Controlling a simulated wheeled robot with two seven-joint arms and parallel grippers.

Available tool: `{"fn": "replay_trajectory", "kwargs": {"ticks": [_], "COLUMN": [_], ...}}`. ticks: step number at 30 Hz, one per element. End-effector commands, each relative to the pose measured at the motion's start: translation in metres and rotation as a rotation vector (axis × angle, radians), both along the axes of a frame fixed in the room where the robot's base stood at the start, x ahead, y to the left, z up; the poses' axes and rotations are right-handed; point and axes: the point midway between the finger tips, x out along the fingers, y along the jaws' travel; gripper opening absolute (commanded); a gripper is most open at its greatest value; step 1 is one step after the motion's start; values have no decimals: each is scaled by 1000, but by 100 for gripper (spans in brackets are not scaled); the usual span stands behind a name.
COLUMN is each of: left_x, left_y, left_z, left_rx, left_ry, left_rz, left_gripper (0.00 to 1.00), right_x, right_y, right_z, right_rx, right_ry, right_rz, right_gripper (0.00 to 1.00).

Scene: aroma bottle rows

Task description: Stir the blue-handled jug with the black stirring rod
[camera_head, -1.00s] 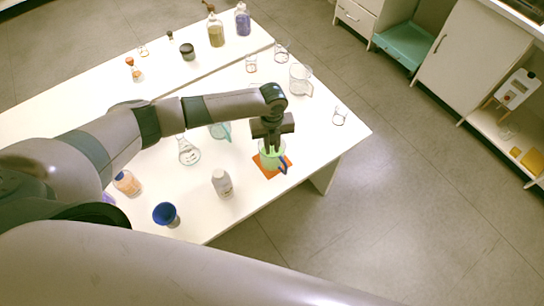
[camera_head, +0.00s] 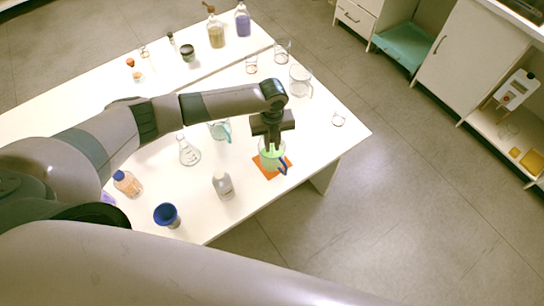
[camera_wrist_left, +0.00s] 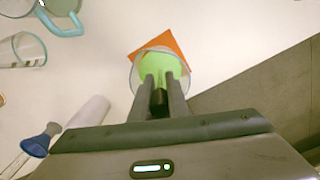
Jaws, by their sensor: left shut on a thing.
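My left gripper (camera_head: 271,149) points down over the jug's mouth. Its fingers are shut on a thin dark piece, the black stirring rod (camera_wrist_left: 158,97), seen between the fingertips in the left wrist view. The rod's lower end is hidden, so I cannot tell how deep it reaches. My right gripper is not in view.
A teal-handled jug (camera_head: 220,131) is behind. A glass beaker (camera_head: 300,80) stands farther back. The table edge lies close in front of the mat.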

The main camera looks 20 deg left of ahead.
Motion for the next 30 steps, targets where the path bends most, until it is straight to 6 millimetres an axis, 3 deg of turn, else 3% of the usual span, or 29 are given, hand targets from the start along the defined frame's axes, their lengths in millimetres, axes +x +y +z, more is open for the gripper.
{"fn": "replay_trajectory", "kwargs": {"ticks": [30], "left_x": [1], "left_y": [0], "left_z": [68], "left_rx": [0], "left_ry": [-2], "left_rz": [1], "left_gripper": [0], "right_x": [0], "right_y": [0], "right_z": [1], "right_rx": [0], "right_ry": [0], "right_rz": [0], "right_gripper": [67]}}
